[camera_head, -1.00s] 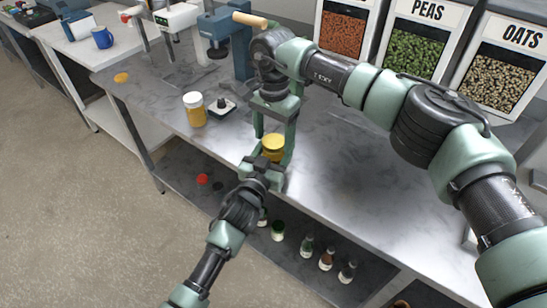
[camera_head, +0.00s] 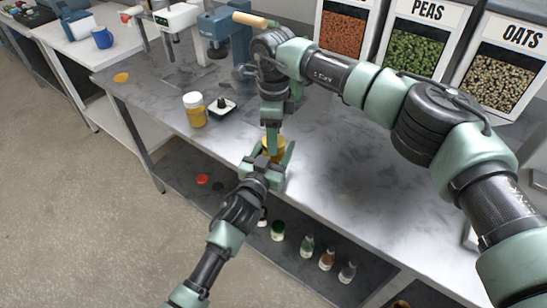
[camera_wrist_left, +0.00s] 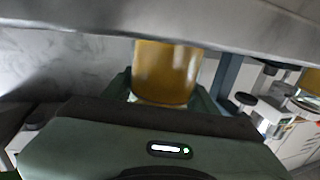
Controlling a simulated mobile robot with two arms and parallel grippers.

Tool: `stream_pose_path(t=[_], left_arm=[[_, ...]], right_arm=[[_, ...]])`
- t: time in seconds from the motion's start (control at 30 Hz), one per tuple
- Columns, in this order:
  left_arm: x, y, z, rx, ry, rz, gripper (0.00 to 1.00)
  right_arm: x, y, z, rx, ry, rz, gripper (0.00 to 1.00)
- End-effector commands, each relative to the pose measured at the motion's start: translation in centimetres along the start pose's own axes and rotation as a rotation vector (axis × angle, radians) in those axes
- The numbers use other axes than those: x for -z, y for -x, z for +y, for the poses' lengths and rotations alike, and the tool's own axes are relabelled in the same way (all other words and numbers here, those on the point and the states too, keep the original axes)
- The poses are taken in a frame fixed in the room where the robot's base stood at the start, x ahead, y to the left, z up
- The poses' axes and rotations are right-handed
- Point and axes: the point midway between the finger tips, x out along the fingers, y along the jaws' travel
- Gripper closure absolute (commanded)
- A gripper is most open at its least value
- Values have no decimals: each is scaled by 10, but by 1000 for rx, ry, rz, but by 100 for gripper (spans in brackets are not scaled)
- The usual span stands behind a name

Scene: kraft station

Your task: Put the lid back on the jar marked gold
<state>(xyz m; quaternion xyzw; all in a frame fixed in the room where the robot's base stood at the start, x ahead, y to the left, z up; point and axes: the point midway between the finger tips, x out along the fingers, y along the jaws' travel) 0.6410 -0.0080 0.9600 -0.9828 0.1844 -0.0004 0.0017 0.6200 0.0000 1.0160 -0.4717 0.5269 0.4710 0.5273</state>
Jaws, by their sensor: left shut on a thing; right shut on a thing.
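A jar with yellow-gold sides (camera_wrist_left: 165,72) stands in the grip of my left gripper (camera_head: 270,172), at the front edge of the metal table. It shows in the head view as a small yellow patch (camera_head: 280,149). My right gripper (camera_head: 272,152) points down over the jar from above, shut on its yellow top, which looks like the lid. The fingers hide most of that top, so I cannot tell how the lid sits on the rim. No marking on the jar is readable.
A flat yellow disc (camera_head: 121,78) lies near the table's left end. A red lid (camera_head: 202,179) and several bottles (camera_head: 307,247) are on the lower shelf.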

Motion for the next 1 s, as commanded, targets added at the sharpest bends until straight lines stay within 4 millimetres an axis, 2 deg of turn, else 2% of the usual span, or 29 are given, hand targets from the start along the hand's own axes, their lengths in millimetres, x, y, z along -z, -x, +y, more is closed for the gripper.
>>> stream_pose_path(t=[0.4, 0.53, 0.67, 0.7, 0.77, 1.0], left_arm=[[-3, 0, 0, 1, 0, -5, 100], [-3, 0, 0, 1, 0, -5, 100], [-3, 0, 0, 1, 0, -5, 100], [-3, 0, 0, 1, 0, -5, 100], [-3, 0, 0, 1, 0, -5, 100], [-3, 0, 0, 1, 0, -5, 100]], right_arm=[[0, 0, 0, 1, -1049, 0, 96], [0, 0, 0, 0, -1279, 0, 96], [0, 0, 0, 0, -1263, 0, 96], [0, 0, 0, 0, -1263, 0, 42], [0, 0, 0, 0, -1262, 0, 26], [0, -1, 0, -1, -1261, 1, 26]])
